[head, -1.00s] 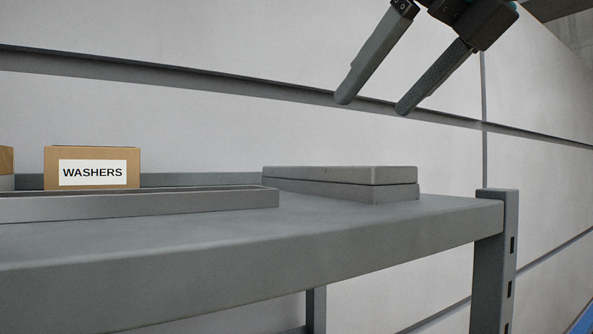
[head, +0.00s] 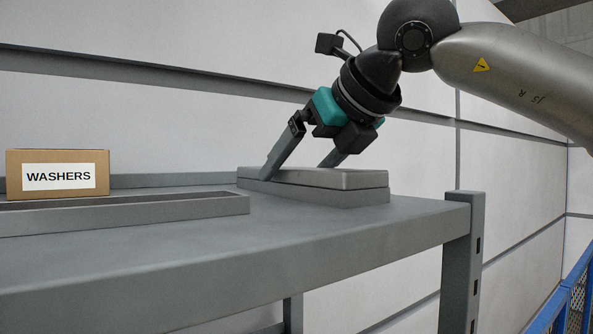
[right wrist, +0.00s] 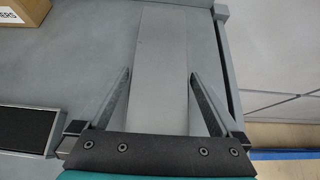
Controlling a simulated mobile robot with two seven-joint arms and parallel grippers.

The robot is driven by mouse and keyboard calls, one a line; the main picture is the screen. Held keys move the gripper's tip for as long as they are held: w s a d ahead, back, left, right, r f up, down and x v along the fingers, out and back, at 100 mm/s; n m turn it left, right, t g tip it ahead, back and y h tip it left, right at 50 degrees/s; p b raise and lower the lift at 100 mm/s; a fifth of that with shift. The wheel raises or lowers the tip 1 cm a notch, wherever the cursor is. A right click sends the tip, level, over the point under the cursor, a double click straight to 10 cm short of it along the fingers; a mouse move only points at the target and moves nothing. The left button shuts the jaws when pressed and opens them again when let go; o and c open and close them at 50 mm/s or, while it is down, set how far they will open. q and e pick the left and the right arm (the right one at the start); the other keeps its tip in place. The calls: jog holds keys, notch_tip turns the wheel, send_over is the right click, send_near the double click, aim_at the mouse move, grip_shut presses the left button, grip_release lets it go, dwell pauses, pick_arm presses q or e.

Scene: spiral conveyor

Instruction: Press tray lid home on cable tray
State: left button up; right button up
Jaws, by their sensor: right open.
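The light grey tray lid (head: 335,179) lies on top of the grey cable tray (head: 345,197) at the right end of the shelf. A thin seam shows between them, and I cannot tell how tightly the lid sits. My right gripper (head: 297,171) is open, reaching down to the lid, with its near finger at the front side and its other finger partly hidden behind the lid. In the right wrist view the lid (right wrist: 163,75) is a long pale strip running between the two spread fingers (right wrist: 160,76). Whether the fingers touch it is unclear. My left gripper is not in view.
A cardboard box marked WASHERS (head: 58,174) stands on the shelf (head: 240,250) at the left. A long, low grey tray (head: 130,215) lies in front of it. A shelf post (head: 463,260) stands at the right corner, with a blue railing (head: 572,295) beyond.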

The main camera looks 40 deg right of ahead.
jog(key=shift+x, duration=0.8)
jog(key=shift+c, duration=0.2)
jog(key=shift+r, duration=0.1)
jog(key=c, duration=1.2)
notch_tip(320, 180, up, 20)
jog(key=p, duration=0.5)
